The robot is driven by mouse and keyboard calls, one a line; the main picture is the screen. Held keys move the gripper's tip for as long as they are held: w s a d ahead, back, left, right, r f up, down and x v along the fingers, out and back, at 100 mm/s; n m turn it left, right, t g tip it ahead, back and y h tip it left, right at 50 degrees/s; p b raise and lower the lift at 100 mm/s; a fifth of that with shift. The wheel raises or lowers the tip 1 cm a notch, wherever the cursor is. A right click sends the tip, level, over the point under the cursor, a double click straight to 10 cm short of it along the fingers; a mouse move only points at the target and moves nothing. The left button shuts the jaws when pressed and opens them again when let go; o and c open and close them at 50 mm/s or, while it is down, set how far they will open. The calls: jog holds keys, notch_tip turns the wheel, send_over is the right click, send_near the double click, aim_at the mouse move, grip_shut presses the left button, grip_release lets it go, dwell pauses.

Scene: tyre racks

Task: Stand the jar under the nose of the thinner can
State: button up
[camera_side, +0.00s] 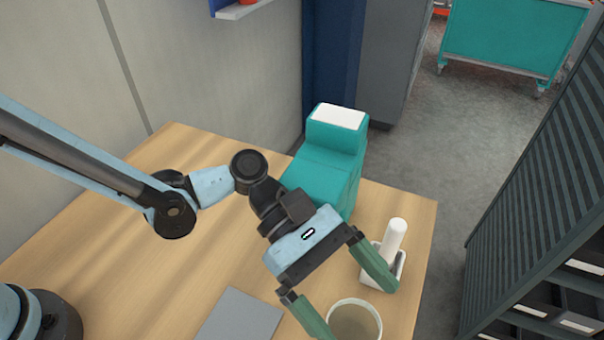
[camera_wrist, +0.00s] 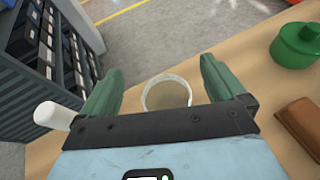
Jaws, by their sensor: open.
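The jar (camera_side: 355,328) is a round, open, pale-rimmed vessel standing upright near the table's front edge, cut off by the side view's bottom. It also shows in the wrist view (camera_wrist: 167,94), between and just past my fingers. My gripper (camera_side: 358,311) is open with green fingers on either side of the jar; no contact is visible, and I cannot tell its height over the jar. A teal block-shaped body (camera_side: 323,172) with a white top stands behind my gripper. A squat green can (camera_wrist: 297,46) with a knob stands at right in the wrist view. I cannot tell which is the thinner can; no nose shows clearly.
A white holder with an upright white cylinder (camera_side: 394,240) stands close to my right-hand finger in the side view. A grey flat plate (camera_side: 240,318) lies on the wooden table (camera_side: 130,220). A brown block (camera_wrist: 303,126) lies near the green can. A dark rack (camera_side: 540,190) stands beyond the table edge.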

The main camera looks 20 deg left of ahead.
jog(key=shift+r, duration=0.75)
jog(key=t+y, duration=0.2)
jog(key=y, duration=0.2)
send_over(349, 339)
jog(key=w+a, duration=0.1)
jog(key=a, duration=0.2)
notch_tip(349, 339, down, 6)
jog(key=shift+w+a+r, duration=0.1)
jog(key=shift+w+a, duration=0.05)
jog(key=shift+x, duration=2.55)
jog(key=c, duration=1.3)
jog(key=shift+c, duration=0.2)
